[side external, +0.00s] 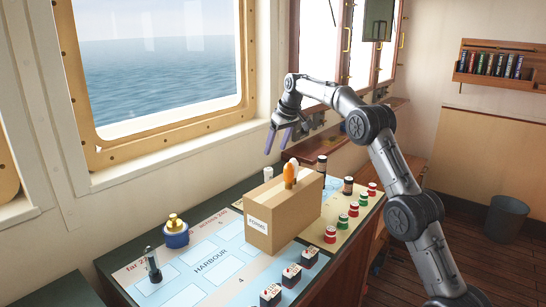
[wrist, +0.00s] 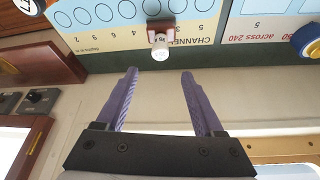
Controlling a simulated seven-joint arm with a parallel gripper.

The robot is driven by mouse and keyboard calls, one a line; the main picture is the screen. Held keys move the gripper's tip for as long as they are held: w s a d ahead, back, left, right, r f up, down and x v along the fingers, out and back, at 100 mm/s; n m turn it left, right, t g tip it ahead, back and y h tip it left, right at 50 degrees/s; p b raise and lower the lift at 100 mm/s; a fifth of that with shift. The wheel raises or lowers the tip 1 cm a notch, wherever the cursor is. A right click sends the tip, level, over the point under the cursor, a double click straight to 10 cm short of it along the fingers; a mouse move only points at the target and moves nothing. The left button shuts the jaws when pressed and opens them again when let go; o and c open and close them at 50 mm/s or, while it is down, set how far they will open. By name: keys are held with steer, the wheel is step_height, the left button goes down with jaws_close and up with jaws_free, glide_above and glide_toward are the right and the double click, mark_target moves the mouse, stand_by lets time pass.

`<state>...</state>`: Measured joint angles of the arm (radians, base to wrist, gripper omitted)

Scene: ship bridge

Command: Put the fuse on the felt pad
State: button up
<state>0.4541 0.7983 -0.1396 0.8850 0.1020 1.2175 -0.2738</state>
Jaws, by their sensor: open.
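My gripper (side external: 277,144) is open and empty, its purple fingers hanging in the air above the window side of the chart table. In the wrist view its fingertips (wrist: 159,73) are apart with nothing between them. A small white cylinder with a reddish-brown part behind it (wrist: 160,46) stands just beyond the fingertips in that view, on the chart edge; it may be the fuse. A white cylinder (side external: 268,174) shows behind the box in the side view, probably the same piece. I cannot make out a felt pad for certain; the box may hide part of the table.
A cardboard box (side external: 284,216) stands mid-table, with orange and white tops (side external: 290,174) showing at its upper edge. A blue pot with brass top (side external: 175,232) is left. Red and green pieces (side external: 341,222) line the right. Black blocks (side external: 291,275) stand in front. The window frame is close behind.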

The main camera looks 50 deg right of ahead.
steer(key=s+a+r+n, duration=0.1)
steer(key=s+a+r, duration=0.4)
steer(key=s+a, duration=0.4)
steer(key=s+a+r, duration=0.4)
steer(key=s+a, duration=0.5)
steer(key=s, duration=0.1)
steer(key=s+a+f, duration=0.2)
steer(key=s+f, duration=0.1)
steer(key=s, duration=0.4)
steer(key=s+a+f, duration=0.3)
steer(key=s+f, duration=0.1)
steer(key=s, duration=0.4)
steer(key=s+a+f+n+t+y, duration=0.1)
steer(key=s+a+f, duration=0.2)
steer(key=s, duration=0.5)
steer(key=shift+f, duration=0.45)
